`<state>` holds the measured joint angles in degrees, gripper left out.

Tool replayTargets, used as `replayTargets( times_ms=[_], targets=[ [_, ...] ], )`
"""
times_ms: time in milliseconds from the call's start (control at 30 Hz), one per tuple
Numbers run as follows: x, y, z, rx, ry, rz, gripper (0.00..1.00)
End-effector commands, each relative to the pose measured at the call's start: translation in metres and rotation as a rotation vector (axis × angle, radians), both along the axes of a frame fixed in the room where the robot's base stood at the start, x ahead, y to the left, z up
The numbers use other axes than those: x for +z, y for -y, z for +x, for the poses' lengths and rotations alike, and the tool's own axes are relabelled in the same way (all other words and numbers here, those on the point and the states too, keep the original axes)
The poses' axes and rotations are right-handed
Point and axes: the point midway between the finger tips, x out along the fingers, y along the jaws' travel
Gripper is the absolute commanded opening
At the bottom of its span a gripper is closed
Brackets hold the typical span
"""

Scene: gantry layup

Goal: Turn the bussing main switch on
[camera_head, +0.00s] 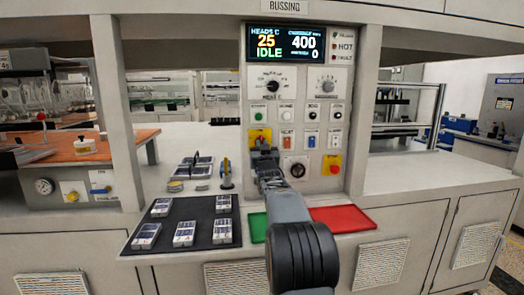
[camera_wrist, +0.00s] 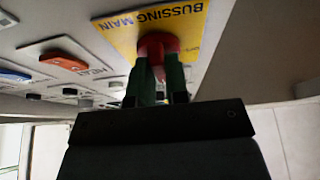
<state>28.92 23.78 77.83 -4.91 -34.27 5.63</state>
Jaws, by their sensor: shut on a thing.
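The bussing main switch is a red knob (camera_wrist: 157,44) on a yellow plate lettered BUSSING MAIN (camera_wrist: 187,18) in the wrist view. In the head view its yellow plate (camera_head: 260,133) sits at the left of the panel, partly hidden behind my gripper (camera_head: 264,157). My gripper's green fingers (camera_wrist: 159,80) are shut on the red knob, one on each side. The fingers cover part of the knob, and I cannot tell its turn position. The display (camera_head: 285,43) above is lit and reads 25, IDLE, 400 and 0.
Other controls crowd the panel: a round black dial (camera_head: 295,169), a red button on a yellow plate (camera_head: 332,165) and small rocker switches (camera_head: 310,138). Below lie a dark mat (camera_head: 188,209) with several small devices, a green tray (camera_head: 257,227) and a red tray (camera_head: 343,218).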

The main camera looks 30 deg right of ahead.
Motion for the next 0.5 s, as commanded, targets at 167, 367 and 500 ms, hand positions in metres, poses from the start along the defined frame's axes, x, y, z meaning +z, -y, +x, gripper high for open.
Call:
replayTargets(
  times_ms=[167,367,500],
  targets=[
    [-0.0009,0.0,0.0003,0.001,0.002,0.012,0.0],
    [-0.0007,0.0,0.0003,0.001,0.002,0.012,0.0],
    [-0.0007,0.0,0.0003,0.001,0.002,0.012,0.2]
  ],
)
